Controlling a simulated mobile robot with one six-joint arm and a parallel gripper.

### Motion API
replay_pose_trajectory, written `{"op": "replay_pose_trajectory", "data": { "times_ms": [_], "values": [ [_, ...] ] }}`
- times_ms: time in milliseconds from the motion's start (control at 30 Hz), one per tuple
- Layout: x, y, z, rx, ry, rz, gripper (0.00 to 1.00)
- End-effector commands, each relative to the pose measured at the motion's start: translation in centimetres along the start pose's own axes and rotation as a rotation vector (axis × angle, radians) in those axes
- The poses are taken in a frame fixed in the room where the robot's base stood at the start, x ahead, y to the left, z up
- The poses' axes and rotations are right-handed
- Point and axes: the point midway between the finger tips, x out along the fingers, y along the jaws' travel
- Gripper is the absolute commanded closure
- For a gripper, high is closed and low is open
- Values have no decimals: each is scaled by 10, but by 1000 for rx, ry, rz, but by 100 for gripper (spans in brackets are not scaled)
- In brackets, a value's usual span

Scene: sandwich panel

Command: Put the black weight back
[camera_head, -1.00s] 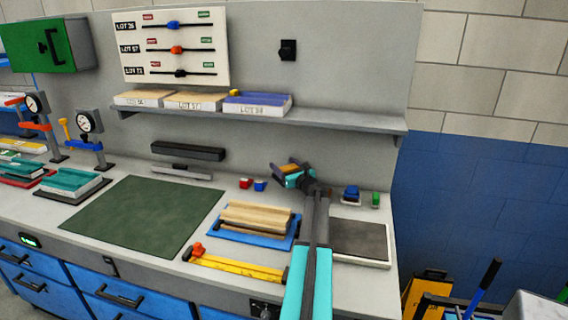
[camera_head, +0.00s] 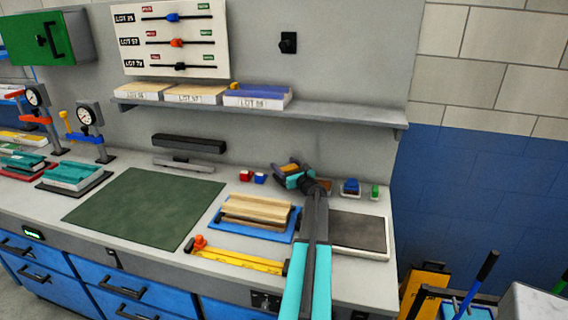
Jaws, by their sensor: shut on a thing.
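A long black bar (camera_head: 188,144), which may be the black weight, lies above a grey bar (camera_head: 183,163) at the back of the bench. My gripper (camera_head: 290,174), with teal and orange parts, is over the back of the bench, right of the red and blue blocks. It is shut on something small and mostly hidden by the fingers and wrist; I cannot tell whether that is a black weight. A bit of brown shows just right of the wrist.
A blue tray (camera_head: 222,228) with wooden pieces stands left of my arm. A dark-topped plate (camera_head: 358,232) is to its right. A shelf (camera_head: 350,118) overhangs. The green mat (camera_head: 145,205) is clear.

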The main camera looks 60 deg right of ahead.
Motion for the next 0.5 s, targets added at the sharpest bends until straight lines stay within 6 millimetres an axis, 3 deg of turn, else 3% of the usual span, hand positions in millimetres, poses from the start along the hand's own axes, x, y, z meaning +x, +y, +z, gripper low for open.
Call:
{"op": "replay_pose_trajectory", "data": {
  "times_ms": [500],
  "values": [
    [0,0,-1,1,-5,1,95]
  ]
}}
